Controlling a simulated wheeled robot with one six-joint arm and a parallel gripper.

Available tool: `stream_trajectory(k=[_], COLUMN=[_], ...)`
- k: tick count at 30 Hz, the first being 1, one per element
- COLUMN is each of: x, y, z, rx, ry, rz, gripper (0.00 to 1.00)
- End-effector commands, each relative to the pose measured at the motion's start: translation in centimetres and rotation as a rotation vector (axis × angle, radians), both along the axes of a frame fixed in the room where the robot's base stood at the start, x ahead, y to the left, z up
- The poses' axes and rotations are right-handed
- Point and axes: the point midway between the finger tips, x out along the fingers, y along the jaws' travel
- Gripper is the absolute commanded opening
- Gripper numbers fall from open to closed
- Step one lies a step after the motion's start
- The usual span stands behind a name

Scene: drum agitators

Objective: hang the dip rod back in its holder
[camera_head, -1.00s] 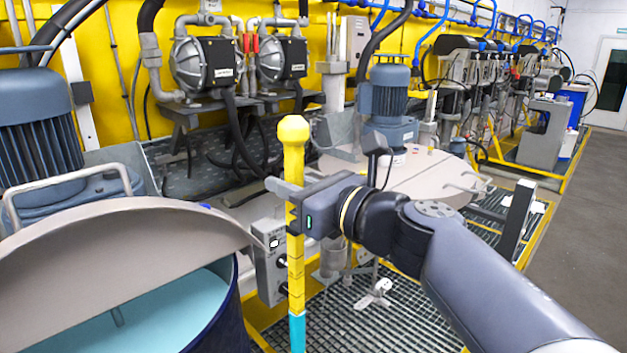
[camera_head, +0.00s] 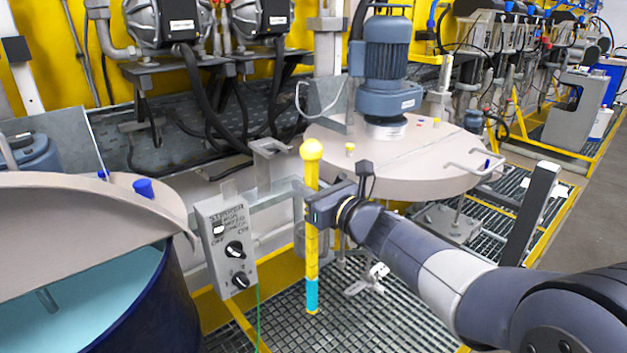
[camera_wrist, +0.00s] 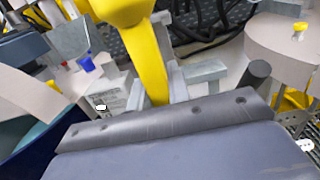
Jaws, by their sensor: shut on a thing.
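The dip rod (camera_head: 312,256) is yellow with a round knob on top, dark marks and a teal lower end. It is upright. My gripper (camera_head: 313,208) is shut on its upper part, below the knob, coming from the right. A grey bracket with a notched top plate (camera_head: 270,147), which looks like the holder, stands just left of and behind the rod; the rod is apart from its plate. In the wrist view the rod (camera_wrist: 150,62) rises above my gripper body, and its lower part is hidden. Grey bracket metal (camera_wrist: 203,72) shows behind it.
A grey control box (camera_head: 226,243) with black knobs is left of the rod. An open blue drum (camera_head: 150,300) with teal liquid is at the lower left. A grey-lidded drum with a blue motor (camera_head: 386,60) is behind at right. Floor grating (camera_head: 370,325) lies below.

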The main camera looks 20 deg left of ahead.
Motion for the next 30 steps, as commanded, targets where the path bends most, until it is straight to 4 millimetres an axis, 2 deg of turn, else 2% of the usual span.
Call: stream_trajectory(k=[15,30], x=[2.3,2.6], y=[4.5,5.1], z=[-0.5,-0.9], rx=[0.000,0.000], ry=[-0.001,-0.001], rz=[0.002,0.000], gripper=[0.00,0.00])
